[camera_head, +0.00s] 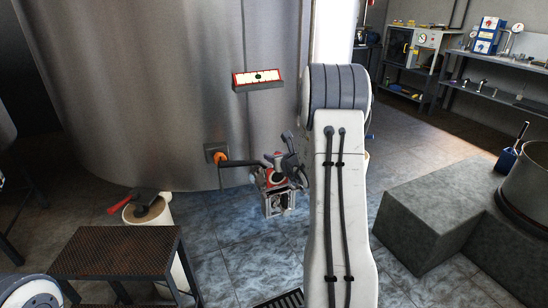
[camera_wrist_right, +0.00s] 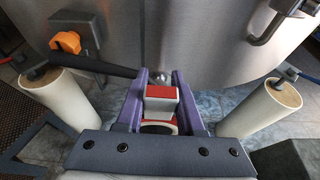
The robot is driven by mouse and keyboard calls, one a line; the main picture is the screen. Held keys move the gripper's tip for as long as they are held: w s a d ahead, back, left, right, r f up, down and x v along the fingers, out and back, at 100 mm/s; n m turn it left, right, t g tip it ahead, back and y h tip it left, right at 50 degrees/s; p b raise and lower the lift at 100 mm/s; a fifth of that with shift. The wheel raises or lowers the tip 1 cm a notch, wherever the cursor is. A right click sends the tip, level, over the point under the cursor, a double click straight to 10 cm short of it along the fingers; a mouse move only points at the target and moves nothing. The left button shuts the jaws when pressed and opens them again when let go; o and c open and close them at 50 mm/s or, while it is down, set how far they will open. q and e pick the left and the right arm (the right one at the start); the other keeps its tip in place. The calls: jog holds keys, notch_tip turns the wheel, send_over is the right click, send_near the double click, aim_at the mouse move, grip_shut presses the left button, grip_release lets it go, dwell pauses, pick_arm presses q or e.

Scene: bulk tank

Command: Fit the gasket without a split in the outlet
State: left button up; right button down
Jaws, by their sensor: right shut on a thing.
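My right gripper (camera_head: 280,178) is in front of the lower tank wall, at the end of the white arm. In the right wrist view its two purple fingers (camera_wrist_right: 160,95) are closed on a red-and-white piece (camera_wrist_right: 161,92), red on top. I cannot tell whether this is the gasket or whether it has a split. An orange fitting (camera_head: 219,156) sits on a plate on the tank, with a dark bar running right from it towards the gripper; the fitting also shows in the wrist view (camera_wrist_right: 66,42). The outlet's mouth is not clearly visible. My left gripper is out of view.
The steel tank (camera_head: 120,80) fills the back, with a red-framed panel (camera_head: 258,79) on it. Grey blocks (camera_head: 430,215) stand at right.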

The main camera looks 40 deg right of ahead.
aim_at(277, 178)
jog(key=shift+b, duration=0.7)
dwell(0.9)
jog(key=shift+f+b, duration=4.2)
jog(key=shift+b, duration=0.5)
jog(key=shift+r, duration=0.2)
notch_tip(277, 178, up, 7)
jog(key=p, duration=0.4)
jog(key=shift+r+p, duration=0.15)
jog(key=shift+p, duration=0.15)
dwell(0.5)
